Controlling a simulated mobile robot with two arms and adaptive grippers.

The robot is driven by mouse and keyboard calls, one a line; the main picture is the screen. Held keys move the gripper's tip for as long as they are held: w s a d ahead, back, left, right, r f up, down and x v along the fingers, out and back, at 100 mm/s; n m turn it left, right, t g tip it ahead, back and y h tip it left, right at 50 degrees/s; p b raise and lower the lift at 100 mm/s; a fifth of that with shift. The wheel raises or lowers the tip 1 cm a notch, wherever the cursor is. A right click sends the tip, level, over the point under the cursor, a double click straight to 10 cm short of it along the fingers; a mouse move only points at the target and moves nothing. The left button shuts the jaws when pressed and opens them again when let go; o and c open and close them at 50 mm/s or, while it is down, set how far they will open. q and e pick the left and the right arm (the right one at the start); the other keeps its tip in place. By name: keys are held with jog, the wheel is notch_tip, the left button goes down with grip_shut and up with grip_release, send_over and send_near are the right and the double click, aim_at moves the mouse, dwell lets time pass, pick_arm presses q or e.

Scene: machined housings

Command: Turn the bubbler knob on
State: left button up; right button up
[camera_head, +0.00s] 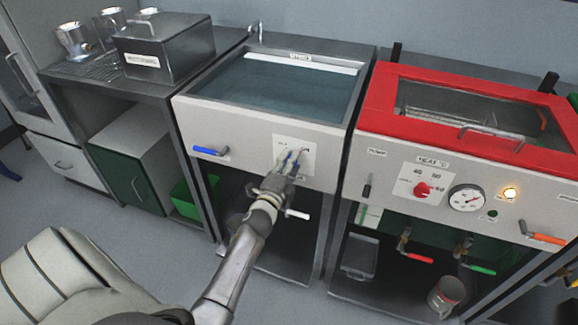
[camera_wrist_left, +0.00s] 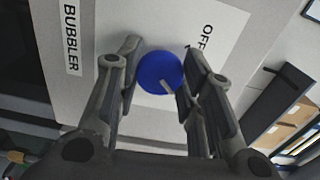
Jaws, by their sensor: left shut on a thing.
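The bubbler knob (camera_wrist_left: 160,70) is round and blue in the left wrist view, with a pale pointer line towards its lower right rim. A "BUBBLER" label (camera_wrist_left: 72,38) is to its left, and an "OFF" label (camera_wrist_left: 203,45) is at upper right, its edge running behind a finger. My left gripper (camera_wrist_left: 157,83) has its fingers on both sides of the knob and is shut on it. In the head view my left gripper (camera_head: 287,163) is at the white switch plate (camera_head: 308,150) on the water tank's front and hides most of the knob. My right gripper is not in view.
The water tank (camera_head: 190,108) has a blue-handled lever (camera_head: 208,151) left of the plate and a white-handled lever (camera_head: 297,214) below. A red-rimmed heated bath (camera_head: 385,115) with a red dial (camera_head: 421,189) stands to the right. A metal box (camera_head: 165,50) is at left.

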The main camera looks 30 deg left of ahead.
pick_arm(q)
jog(key=shift+m, duration=0.4)
jog(key=shift+f, duration=0.1)
jog(key=o, duration=1)
jog(key=shift+o, duration=0.2)
jog(key=v, duration=1.2)
